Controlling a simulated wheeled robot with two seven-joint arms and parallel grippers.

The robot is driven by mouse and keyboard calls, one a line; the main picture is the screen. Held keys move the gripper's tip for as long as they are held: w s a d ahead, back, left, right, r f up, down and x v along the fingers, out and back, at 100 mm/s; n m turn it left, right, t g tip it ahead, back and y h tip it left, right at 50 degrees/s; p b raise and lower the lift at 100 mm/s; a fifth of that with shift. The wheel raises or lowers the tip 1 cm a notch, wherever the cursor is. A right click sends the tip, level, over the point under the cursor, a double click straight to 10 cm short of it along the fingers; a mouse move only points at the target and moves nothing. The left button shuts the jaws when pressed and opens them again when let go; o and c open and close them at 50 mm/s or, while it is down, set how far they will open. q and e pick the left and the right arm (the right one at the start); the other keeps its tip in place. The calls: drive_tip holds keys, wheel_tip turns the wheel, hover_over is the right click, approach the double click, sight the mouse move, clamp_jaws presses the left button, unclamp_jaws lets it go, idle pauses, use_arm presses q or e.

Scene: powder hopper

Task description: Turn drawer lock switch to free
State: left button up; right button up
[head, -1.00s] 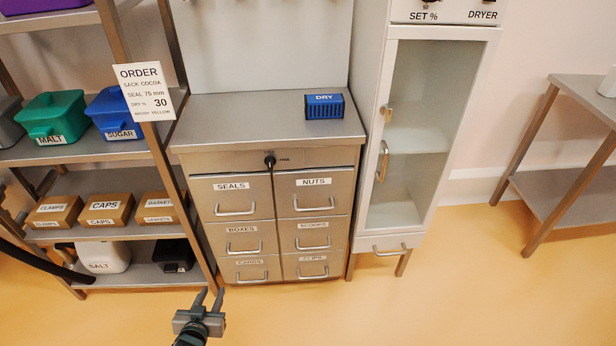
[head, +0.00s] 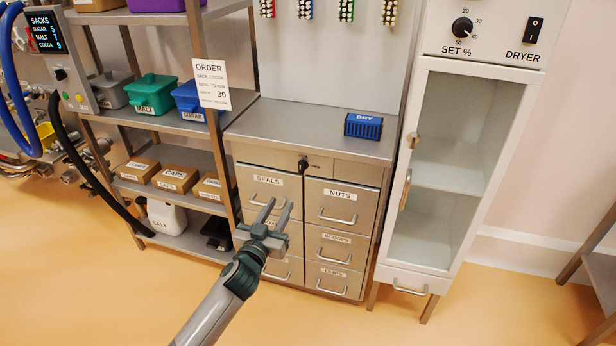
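The drawer lock switch (head: 302,165) is a small black knob on the strip at the top of the grey drawer cabinet (head: 345,172), above the drawers labelled SEALS and NUTS. Its lettering is too small to read now. My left gripper (head: 276,212) is in front of the left drawer column, below the switch and apart from it. Its two fingers point up and stand apart with nothing between them. It hides part of the drawers under SEALS. My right gripper is not in view.
A blue DRY box (head: 363,126) sits on the cabinet top. The glass-door dryer (head: 437,165) stands close on the right. A shelf rack (head: 190,75) with bins and an ORDER sign (head: 211,84) stands on the left. The floor (head: 130,300) in front is clear.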

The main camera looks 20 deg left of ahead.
use_arm(q)
approach(300, 169)
drive_tip(key=w, duration=0.8)
drive_tip(key=shift+w+d, duration=0.15)
idle(0.5)
clamp_jaws()
